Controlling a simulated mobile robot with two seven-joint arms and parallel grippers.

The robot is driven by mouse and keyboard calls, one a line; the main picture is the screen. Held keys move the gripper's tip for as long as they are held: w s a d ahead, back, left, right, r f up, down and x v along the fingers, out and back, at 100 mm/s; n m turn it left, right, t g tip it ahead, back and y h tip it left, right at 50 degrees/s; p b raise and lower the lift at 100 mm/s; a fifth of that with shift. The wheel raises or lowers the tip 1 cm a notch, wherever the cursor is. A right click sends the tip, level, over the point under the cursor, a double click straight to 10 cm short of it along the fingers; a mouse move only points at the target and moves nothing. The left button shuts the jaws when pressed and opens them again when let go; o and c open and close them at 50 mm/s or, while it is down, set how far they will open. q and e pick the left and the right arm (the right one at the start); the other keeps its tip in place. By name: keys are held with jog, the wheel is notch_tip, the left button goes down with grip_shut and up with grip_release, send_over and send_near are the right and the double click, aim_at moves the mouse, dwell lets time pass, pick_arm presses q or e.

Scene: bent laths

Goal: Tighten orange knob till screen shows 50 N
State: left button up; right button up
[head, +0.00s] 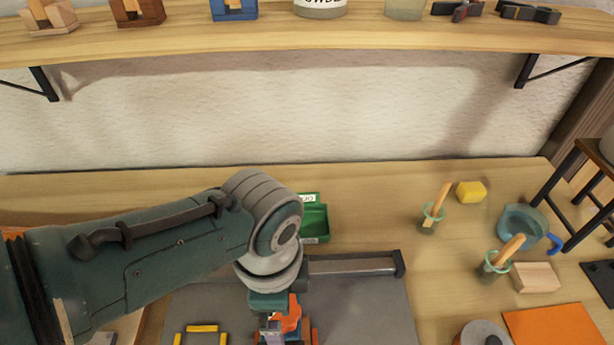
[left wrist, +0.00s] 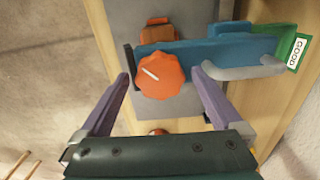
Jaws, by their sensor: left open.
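The orange knob (left wrist: 160,76) has a scalloped edge and a white pointer line. In the left wrist view it sits at the near end of a blue bar-like part (left wrist: 205,50). My left gripper (left wrist: 160,72) is open, with one purple finger on each side of the knob; I see gaps between the fingers and the knob. In the head view my left arm comes in from the left and hides most of the work spot. An orange part (head: 290,317) shows there by the gripper at the bottom edge. No screen or force reading is visible. My right gripper is not in view.
A green bin (head: 314,222) stands behind my wrist. A grey mat (head: 375,315) lies below, with a metal bar (head: 350,266) along its back. A shelf (head: 300,38) runs above.

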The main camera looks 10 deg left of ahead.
pick_arm(q)
notch_tip(320, 180, up, 9)
jog(key=p, duration=0.4)
jog(key=shift+f, duration=0.15)
jog(key=shift+r, duration=0.65)
jog(key=s+a+r+n+t, duration=0.4)
jog(key=s+a+r+n, duration=0.65)
jog(key=s+n, duration=0.25)
notch_tip(320, 180, up, 15)
jog(key=d+p, duration=0.1)
jog(key=p, duration=1.4)
jog(key=shift+w, duration=0.4)
